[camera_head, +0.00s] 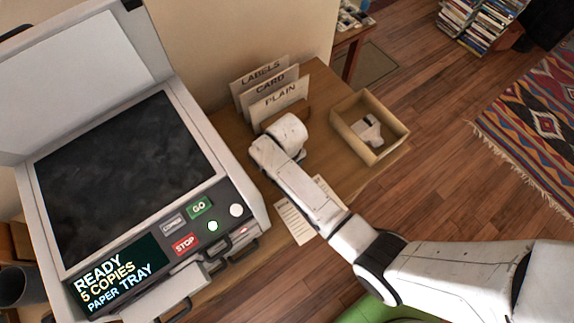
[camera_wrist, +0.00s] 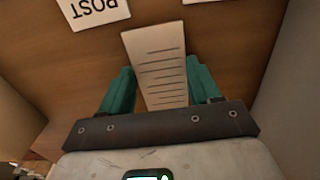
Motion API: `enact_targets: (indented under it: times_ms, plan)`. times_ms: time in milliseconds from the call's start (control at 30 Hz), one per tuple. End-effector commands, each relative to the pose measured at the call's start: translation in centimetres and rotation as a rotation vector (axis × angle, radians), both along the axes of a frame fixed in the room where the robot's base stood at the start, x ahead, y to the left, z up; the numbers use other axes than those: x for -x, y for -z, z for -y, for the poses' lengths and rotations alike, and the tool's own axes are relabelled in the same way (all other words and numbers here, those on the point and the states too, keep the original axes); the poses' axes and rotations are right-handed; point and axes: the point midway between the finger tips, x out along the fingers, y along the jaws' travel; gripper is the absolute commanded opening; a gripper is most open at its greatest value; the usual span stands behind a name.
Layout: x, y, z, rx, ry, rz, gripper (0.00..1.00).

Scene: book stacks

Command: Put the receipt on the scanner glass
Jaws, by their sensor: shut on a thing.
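The receipt (camera_wrist: 155,55) is a narrow white slip with printed lines. In the wrist view it lies between the teal fingers of my gripper (camera_wrist: 160,80), which is shut on it, and it reaches out past the fingertips over brown wood. I cannot tell how far it is above the wood. In the head view my arm's end is over the wooden table beside the label cards; its fingers and the receipt there are hidden. The scanner glass (camera_head: 125,170) is dark and bare, at the left, with the white lid raised behind it.
Upright cards marked LABELS, CARD and PLAIN (camera_head: 280,97) stand behind my arm's end. A wooden tray (camera_head: 398,146) with a pale object is to its right. Printed paper (camera_head: 295,222) lies under my arm. A POST label (camera_wrist: 92,10) shows. The scanner's button panel (camera_head: 200,235) faces the front.

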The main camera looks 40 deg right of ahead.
Motion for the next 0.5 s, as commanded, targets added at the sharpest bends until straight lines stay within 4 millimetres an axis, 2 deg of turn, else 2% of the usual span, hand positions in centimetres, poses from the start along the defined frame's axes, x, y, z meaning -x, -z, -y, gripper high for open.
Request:
enact_targets:
  times_ms: [67, 100, 333, 500]
  plan:
    - [0.02, 0.29, 0.01, 0.0, 0.0, -0.001, 0.29]
    - [0.01, 0.26, 0.01, 0.0, 0.0, 0.0, 0.64]
    - [0.02, 0.22, 0.01, 0.0, 0.0, 0.0, 0.86]
    - [0.03, 0.22, 0.01, 0.0, 0.0, -0.001, 0.88]
